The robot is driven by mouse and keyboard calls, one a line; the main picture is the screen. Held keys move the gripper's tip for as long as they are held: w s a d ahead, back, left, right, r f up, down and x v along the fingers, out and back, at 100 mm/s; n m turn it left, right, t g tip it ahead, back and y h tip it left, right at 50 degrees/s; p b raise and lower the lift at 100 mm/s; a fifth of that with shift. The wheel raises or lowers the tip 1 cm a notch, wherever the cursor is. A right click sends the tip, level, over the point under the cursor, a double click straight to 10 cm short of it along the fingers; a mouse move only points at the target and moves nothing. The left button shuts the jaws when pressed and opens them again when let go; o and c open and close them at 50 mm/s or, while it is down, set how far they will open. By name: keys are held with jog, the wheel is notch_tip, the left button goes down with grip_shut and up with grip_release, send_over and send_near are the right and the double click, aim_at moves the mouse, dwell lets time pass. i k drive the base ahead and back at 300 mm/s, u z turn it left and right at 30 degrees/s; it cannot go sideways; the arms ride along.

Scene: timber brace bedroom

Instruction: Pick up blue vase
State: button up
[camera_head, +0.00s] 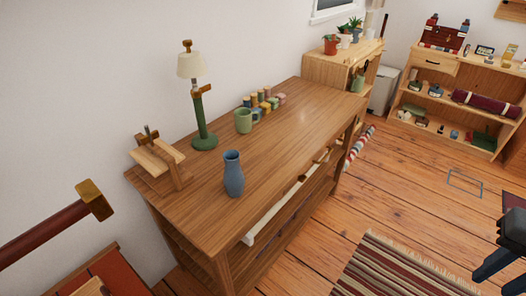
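The blue vase (233,175) stands upright on the wooden dresser top (300,118), close to its front edge. It is slim, with a narrow neck and a wider body. My gripper (484,276) shows only partly at the lower right edge of the head view, dark and out over the floor. It is far to the right of the vase and apart from it. Most of it is cut off by the frame, and I cannot tell how its fingers stand.
A green mug (243,121), a green lamp (203,122) and a wooden stand (160,157) are behind the vase. Several small coloured jars (265,100) sit near the wall. The dresser's right half is clear. A striped rug (395,270) lies on the floor in front.

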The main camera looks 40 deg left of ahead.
aim_at(235, 180)
jog(key=i, duration=1.1)
jog(key=u, duration=2.95)
